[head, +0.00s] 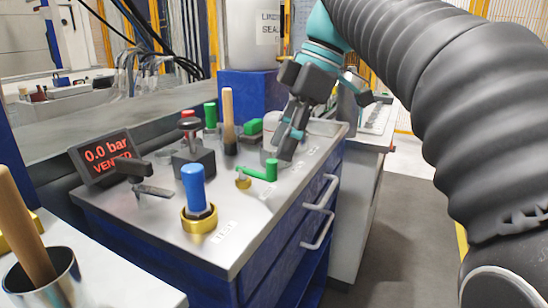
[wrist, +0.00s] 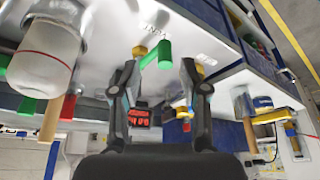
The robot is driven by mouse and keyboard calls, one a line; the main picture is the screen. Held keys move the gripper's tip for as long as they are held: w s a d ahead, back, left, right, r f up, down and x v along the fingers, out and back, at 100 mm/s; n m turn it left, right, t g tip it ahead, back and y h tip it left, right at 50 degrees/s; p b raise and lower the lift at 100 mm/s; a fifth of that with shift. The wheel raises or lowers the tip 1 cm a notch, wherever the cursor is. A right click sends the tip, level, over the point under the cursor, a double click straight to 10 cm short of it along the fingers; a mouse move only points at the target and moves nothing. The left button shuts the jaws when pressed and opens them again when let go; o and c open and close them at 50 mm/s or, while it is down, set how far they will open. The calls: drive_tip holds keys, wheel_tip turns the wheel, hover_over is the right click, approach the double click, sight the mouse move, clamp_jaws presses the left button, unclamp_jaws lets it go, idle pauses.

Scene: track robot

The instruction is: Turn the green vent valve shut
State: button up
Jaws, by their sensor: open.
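The green vent valve is a green lever handle (head: 262,171) on a small brass stem (head: 243,181), near the right front part of the metal bench top. Its handle points to the right in the head view. In the wrist view the green handle (wrist: 164,54) shows between my fingertips, with the brass stem close to the left one. My gripper (head: 289,142) is tilted down above and behind the handle, apart from it in the head view. The fingers (wrist: 163,66) are open with nothing held. The wrist view does not settle how far off the handle is.
A blue knob in a brass ring (head: 194,188), a black lever (head: 140,180), a black-knobbed block (head: 191,150) and a wooden handle (head: 228,120) stand nearby. A display (head: 104,157) reads 0.0 bar, vented. A green block (head: 252,127) sits behind. Drawer handles (head: 320,192) project in front.

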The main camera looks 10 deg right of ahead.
drive_tip(key=shift+v, duration=1.2)
